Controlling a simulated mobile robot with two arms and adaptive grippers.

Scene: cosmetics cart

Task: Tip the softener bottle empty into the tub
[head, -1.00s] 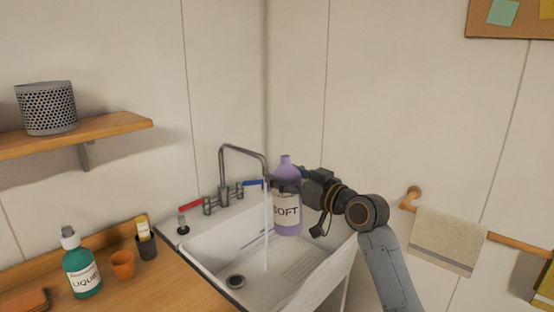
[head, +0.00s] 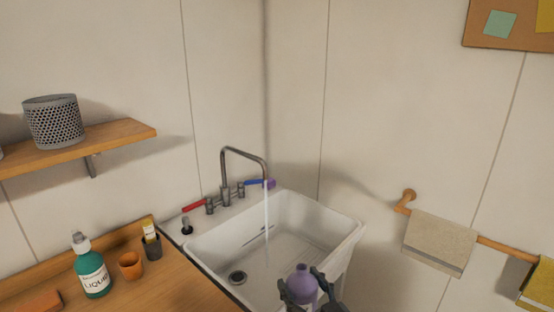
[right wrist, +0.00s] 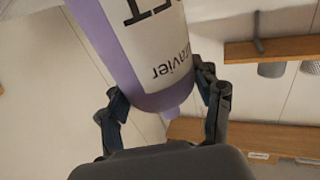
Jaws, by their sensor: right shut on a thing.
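The purple softener bottle (head: 302,283) is at the bottom of the head view, in front of the tub's near side. My right gripper (head: 307,298) is shut on it, one finger on each side. The bottle looks roughly upright, its narrow neck uppermost; its lower part is out of frame. In the right wrist view, which is upside down, the bottle (right wrist: 150,60) shows its white label between the fingers (right wrist: 165,105). The tub (head: 345,219) is a white sink with a drain. Water runs into it from the tap (head: 247,152). My left gripper is not in view.
A towel rail (head: 495,243) is at right.

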